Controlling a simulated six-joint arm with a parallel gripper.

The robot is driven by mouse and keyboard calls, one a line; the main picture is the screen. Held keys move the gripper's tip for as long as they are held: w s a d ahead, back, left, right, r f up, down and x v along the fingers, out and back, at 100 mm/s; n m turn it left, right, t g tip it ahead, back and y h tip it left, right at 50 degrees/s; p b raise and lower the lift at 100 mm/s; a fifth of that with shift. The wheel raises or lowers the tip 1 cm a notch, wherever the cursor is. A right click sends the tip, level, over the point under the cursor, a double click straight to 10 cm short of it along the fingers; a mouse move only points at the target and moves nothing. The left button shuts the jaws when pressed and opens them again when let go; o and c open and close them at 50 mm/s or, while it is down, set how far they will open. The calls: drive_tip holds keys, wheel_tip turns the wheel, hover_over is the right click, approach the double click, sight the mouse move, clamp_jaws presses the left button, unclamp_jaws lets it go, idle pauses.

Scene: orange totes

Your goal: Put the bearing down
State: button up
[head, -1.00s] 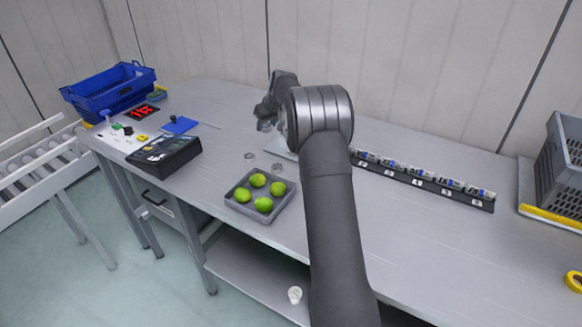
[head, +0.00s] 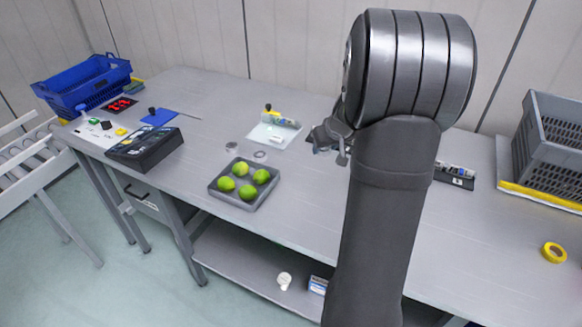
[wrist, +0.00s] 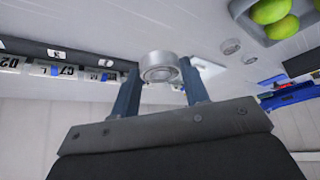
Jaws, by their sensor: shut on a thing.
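My gripper (wrist: 160,75) is shut on the bearing (wrist: 160,66), a silver metal ring held between the two dark fingertips in the wrist view. The bearing is above the grey table there, apart from its surface. In the head view my gripper (head: 342,148) is over the middle of the table, right of the white plate, partly behind my arm. The bearing cannot be made out in that view.
A small round disc (head: 232,147) and a flat ring (head: 260,155) lie behind the grey tray (head: 238,203) of green limes. A white plate (head: 268,140) bears small items. A labelled rack (head: 455,180) is partly hidden by my arm.

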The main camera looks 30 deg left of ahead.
hover_over(290, 168)
drive_tip(key=s+d, duration=0.1)
wheel_tip(290, 168, down, 6)
drive_tip(key=shift+s+d+f, duration=0.1)
drive_tip(key=shift+d+f, duration=0.05)
drive_tip(key=shift+f, duration=2.05)
drive_tip(key=shift+f, duration=0.1)
drive_tip(key=shift+f, duration=0.1)
drive_tip(key=o, duration=1)
drive_tip(key=shift+r, duration=0.3)
drive_tip(key=v, duration=1.1)
drive_tip(key=shift+s+r, duration=0.2)
drive_tip(key=shift+r, duration=0.1)
